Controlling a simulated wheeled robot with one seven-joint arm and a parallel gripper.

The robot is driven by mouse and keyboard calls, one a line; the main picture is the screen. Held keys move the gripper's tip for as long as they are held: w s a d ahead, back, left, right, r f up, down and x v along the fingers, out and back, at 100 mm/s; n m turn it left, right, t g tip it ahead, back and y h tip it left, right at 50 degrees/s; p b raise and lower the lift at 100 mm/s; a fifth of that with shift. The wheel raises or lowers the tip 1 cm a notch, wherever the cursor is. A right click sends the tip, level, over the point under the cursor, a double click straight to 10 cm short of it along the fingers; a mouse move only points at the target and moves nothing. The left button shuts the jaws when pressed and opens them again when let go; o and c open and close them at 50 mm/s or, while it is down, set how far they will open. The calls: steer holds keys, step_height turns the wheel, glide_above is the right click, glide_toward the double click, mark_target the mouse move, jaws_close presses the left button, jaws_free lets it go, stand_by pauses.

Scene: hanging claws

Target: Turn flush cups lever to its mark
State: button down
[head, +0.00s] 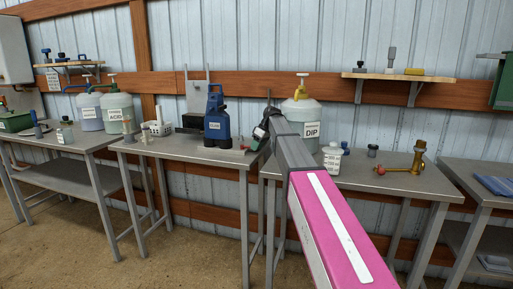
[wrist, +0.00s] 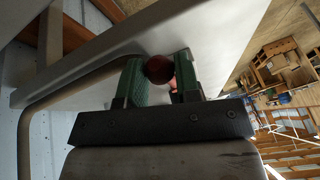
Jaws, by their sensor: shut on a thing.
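My gripper (wrist: 160,78) has its two green fingers on either side of a dark red ball knob (wrist: 158,69) in the wrist view, shut on it. The lever's arm and its mark cannot be made out there. In the head view my gripper (head: 256,143) is low over the middle table, just right of the blue can (head: 216,118). My forearm hides part of that area. A small red spot shows at the gripper's left; I cannot tell whether it is the knob. No label naming flush cups is readable.
A white DIP jug (head: 301,112) stands close behind my arm. A brass fitting with a red knob (head: 413,162) and a small white bottle (head: 332,158) are on the right of the table. A shelf (head: 400,76) hangs above. Floor at front left is clear.

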stand_by(0.3)
steer(key=c, duration=0.8)
jaws_free()
steer(key=shift+v, duration=3.8)
